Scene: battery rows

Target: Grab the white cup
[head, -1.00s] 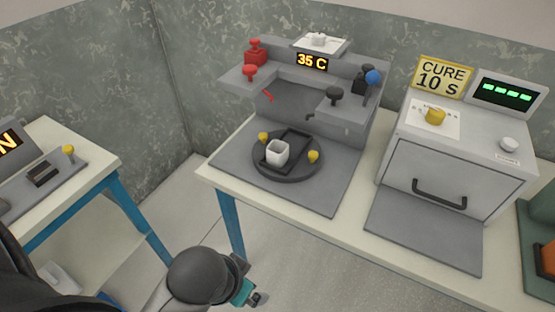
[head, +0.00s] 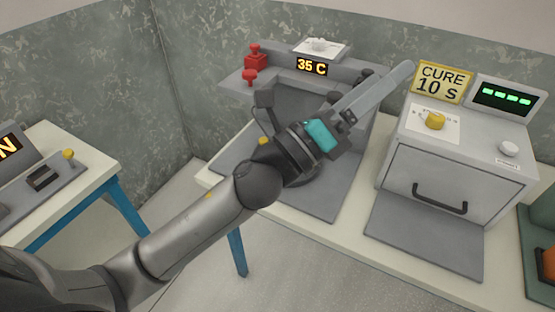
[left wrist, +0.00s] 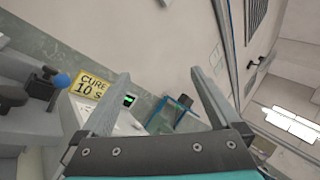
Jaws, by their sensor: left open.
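The white cup is hidden in the head view now, behind my left arm and gripper. It is not seen in the left wrist view either. A second earlier it showed upright on a dark round plate at the front of the 35 C machine. One yellow knob (head: 263,141) of that plate still shows beside my wrist. My left gripper (head: 402,70) is open and empty, raised in front of the machine, its fingers pointing up and right. In the left wrist view the open fingers (left wrist: 160,76) have nothing between them at the tips. My right gripper is not in view.
The 35 C machine (head: 312,66) has red knobs (head: 254,57) at its upper left. To the right stands the CURE 10 S oven (head: 430,175) with a dark handle, a yellow knob (head: 434,121) and a display. A blue-legged table (head: 90,160) is at left.

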